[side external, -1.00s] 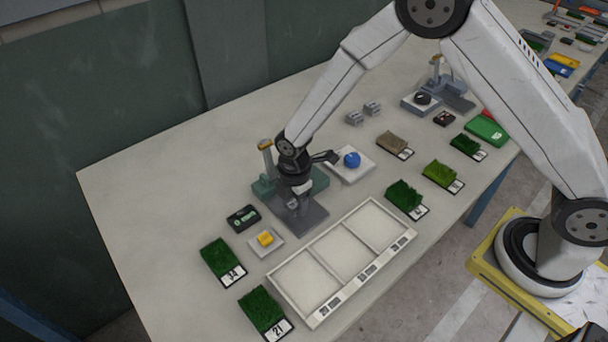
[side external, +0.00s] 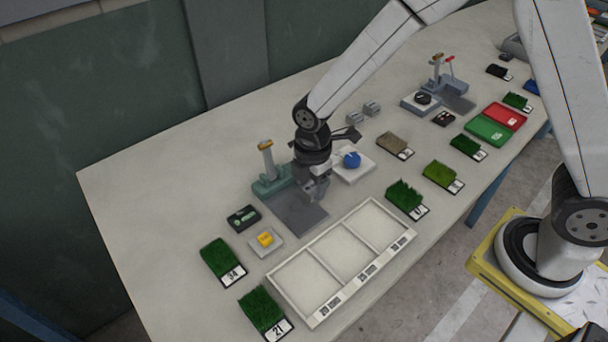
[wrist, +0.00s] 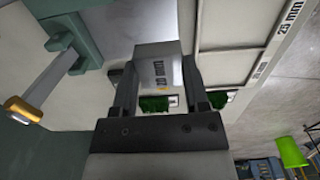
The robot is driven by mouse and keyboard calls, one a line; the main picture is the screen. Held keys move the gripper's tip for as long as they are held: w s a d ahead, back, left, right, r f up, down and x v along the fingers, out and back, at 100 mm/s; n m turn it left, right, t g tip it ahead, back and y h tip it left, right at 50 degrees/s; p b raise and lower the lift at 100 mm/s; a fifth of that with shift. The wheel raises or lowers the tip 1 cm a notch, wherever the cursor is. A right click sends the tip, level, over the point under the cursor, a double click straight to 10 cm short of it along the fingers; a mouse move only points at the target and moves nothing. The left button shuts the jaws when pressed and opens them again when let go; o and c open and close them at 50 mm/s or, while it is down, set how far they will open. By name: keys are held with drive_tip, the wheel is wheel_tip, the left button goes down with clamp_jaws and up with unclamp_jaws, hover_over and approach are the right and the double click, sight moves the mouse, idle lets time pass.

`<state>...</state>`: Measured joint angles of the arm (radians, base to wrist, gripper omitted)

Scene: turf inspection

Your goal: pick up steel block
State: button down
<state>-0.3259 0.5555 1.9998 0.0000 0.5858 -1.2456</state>
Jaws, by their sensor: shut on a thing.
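My gripper (side external: 316,187) hangs above the right side of a grey plate with a green-grey upright fixture (side external: 268,180). In the wrist view my gripper (wrist: 160,88) is shut on a grey steel block (wrist: 157,62) marked "20 mm", with one finger on each side of it. In the side view the block is small and partly hidden by the gripper.
A white tray with three compartments (side external: 320,313) lies in front of the gripper. A white pad with a blue ball (side external: 351,160) is close to its right. A second fixture (side external: 436,85) stands at the back right.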

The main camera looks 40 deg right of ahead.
drive_tip(key=s+d+r, duration=0.2)
drive_tip(key=s+r, duration=0.3)
drive_tip(key=s, duration=0.4)
drive_tip(key=shift+s+d, duration=0.2)
drive_tip(key=shift+d, duration=0.05)
drive_tip(key=shift+w+d, duration=0.1)
idle(0.4)
drive_tip(key=w+d, duration=0.7)
drive_tip(key=d, duration=0.3)
drive_tip(key=w+d, duration=0.7)
drive_tip(key=d, duration=0.4)
drive_tip(key=shift+f, duration=0.3)
drive_tip(key=shift+w, duration=0.1)
